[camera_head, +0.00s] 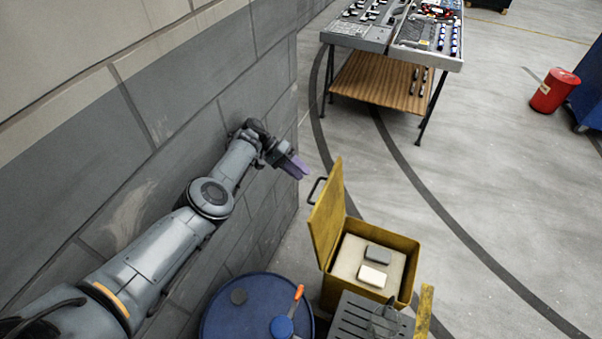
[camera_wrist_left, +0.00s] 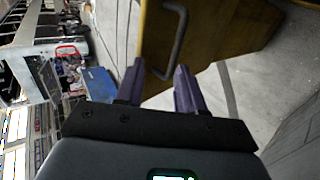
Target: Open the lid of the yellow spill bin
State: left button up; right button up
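The yellow spill bin (camera_head: 402,243) stands on the floor at lower centre in the head view. Its lid (camera_head: 327,214) stands up, roughly vertical, on the bin's left side. A dark bar handle (camera_head: 317,190) sticks out from the lid's outer face. My left gripper (camera_head: 299,168) is just left of the lid, near the handle but apart from it. In the left wrist view, the purple fingers (camera_wrist_left: 160,70) are spread with nothing between them. The handle (camera_wrist_left: 170,42) and the yellow lid (camera_wrist_left: 215,25) lie beyond the fingertips. My right gripper is not in view.
Inside the bin, a dark block (camera_head: 378,253) and a white block (camera_head: 372,276) lie on a pale surface. A blue drum (camera_head: 232,318) and a grey slotted box (camera_head: 352,318) stand in front. A brick wall (camera_head: 180,95) borders my left arm. Floor right of the bin is clear.

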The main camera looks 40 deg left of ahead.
pick_arm(q)
jog(key=c, duration=0.5)
jog(key=shift+a+y+p, duration=0.15)
jog(key=shift+y+p, duration=0.15)
jog(key=shift+p, duration=0.05)
grip_shut()
jog(key=s+a+r+m+t+y+p, duration=0.1)
jog(key=s+a+r+t+y+p, duration=0.25)
jog(key=s+y+p, duration=0.4)
jog(key=w+d+f+h, duration=0.1)
jog(key=w+d+f, duration=0.2)
jog(key=d+f, duration=0.4)
jog(key=shift+w+d+f+h+b, duration=0.15)
jog(key=shift+w+f+h+b, duration=0.2)
jog(key=shift+f, duration=0.2)
